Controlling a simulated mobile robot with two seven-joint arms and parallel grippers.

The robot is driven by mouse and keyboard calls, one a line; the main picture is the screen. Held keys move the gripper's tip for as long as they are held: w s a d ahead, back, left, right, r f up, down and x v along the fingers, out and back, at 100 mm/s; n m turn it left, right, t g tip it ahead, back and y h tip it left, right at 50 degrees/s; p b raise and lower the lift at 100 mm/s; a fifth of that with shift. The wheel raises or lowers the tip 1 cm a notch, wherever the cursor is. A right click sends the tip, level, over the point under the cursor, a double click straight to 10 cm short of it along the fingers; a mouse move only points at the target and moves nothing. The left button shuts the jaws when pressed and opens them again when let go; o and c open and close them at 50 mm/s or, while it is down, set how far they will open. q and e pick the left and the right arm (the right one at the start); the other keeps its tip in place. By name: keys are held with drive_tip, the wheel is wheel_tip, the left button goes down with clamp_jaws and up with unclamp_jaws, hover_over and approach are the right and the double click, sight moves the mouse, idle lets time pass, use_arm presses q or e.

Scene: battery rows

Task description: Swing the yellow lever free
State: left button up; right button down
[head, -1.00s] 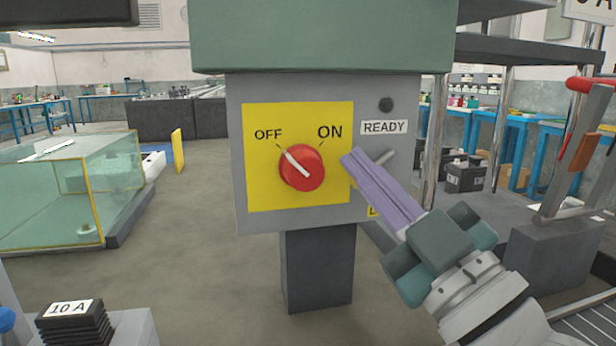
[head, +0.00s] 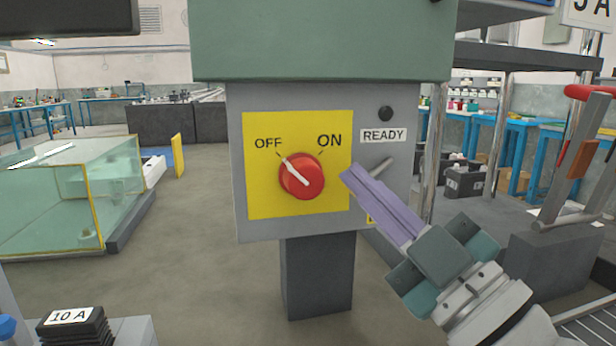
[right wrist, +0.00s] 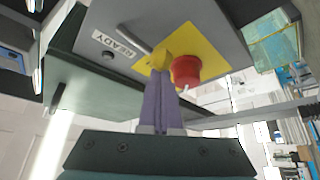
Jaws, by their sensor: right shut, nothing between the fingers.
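On the grey switch box (head: 400,215) a thin grey lever rod (head: 380,166) sticks out below the READY label. In the right wrist view the rod (right wrist: 130,38) runs to a yellow knob (right wrist: 161,60) just beyond my fingertips; the head view hides this knob behind the fingers. My right gripper (head: 350,176) is shut and empty, its purple fingers close to the knob; I cannot tell whether they touch. The red rotary switch (head: 303,177), on a yellow plate (head: 265,205), has its white pointer toward OFF. My left gripper is out of view.
A green housing (head: 320,40) overhangs the box, which stands on a dark post (head: 318,275). A glass tank (head: 65,195) is at the left. A black 10 A block (head: 75,330) is at the lower left. A stand with a red handle (head: 590,92) is at the right.

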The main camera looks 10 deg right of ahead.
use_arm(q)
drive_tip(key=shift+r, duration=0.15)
use_arm(e)
drive_tip(key=shift+f+n+g, duration=0.15)
drive_tip(key=shift+n+g, duration=0.15)
drive_tip(key=shift+n, duration=0.2)
use_arm(q)
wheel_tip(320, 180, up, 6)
drive_tip(key=p, duration=0.6)
use_arm(e)
drive_tip(key=d+f+n+g, duration=0.1)
drive_tip(key=n+g, duration=0.1)
drive_tip(key=n, duration=0.2)
drive_tip(key=d+f+n+g, duration=0.1)
drive_tip(key=n+g, duration=0.1)
drive_tip(key=n, duration=0.1)
drive_tip(key=d+f+n+g, duration=0.1)
drive_tip(key=f+n, duration=0.1)
drive_tip(key=n, duration=0.2)
drive_tip(key=shift+w+d+n+g+y, duration=0.1)
drive_tip(key=shift+d+n+g+y, duration=0.2)
drive_tip(key=shift+g, duration=0.1)
drive_tip(key=shift+a, duration=0.1)
